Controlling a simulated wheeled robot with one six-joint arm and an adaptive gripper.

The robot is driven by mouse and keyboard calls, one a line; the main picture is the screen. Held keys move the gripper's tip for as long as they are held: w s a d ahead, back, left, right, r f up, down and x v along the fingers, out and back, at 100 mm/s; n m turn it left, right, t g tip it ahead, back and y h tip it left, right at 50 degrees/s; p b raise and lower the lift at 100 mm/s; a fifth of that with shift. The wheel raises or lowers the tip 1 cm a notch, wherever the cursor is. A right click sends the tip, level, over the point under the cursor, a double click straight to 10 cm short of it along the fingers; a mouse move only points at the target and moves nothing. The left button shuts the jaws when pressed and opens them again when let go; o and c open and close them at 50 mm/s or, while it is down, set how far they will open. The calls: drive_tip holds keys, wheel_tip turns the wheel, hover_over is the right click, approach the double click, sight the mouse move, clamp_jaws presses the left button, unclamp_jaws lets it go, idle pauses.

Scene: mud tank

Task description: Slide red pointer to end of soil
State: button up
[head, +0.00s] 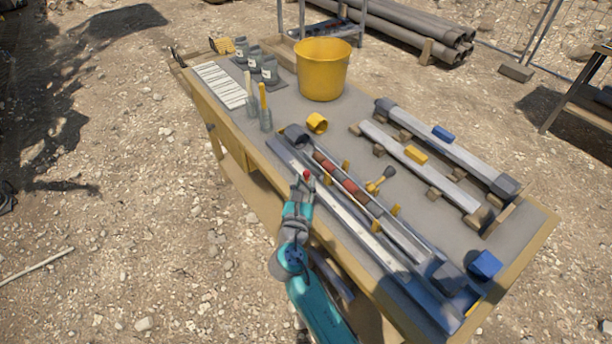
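The red pointer (306,174) is a small red knob on a long pale rail (340,212) along the table's near side. My gripper (304,183) is right at the pointer, with its fingertips close beside it. The view is too small to tell whether they touch it or grip it. The soil (342,176) shows as reddish-brown and grey segments in a long trough just behind the rail. The pointer is beside the upper-left end of the soil. My gripper and arm hide part of the rail's near edge.
Yellow clips (394,210) and a brass fitting with a dark knob (379,182) stand along the trough. Two more long tubes, one with a yellow block (416,155) and one with a blue block (443,132), lie behind. A yellow bucket (322,70) stands at the back.

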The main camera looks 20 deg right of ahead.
sight(306, 176)
drive_tip(key=shift+x, duration=1.5)
clamp_jaws()
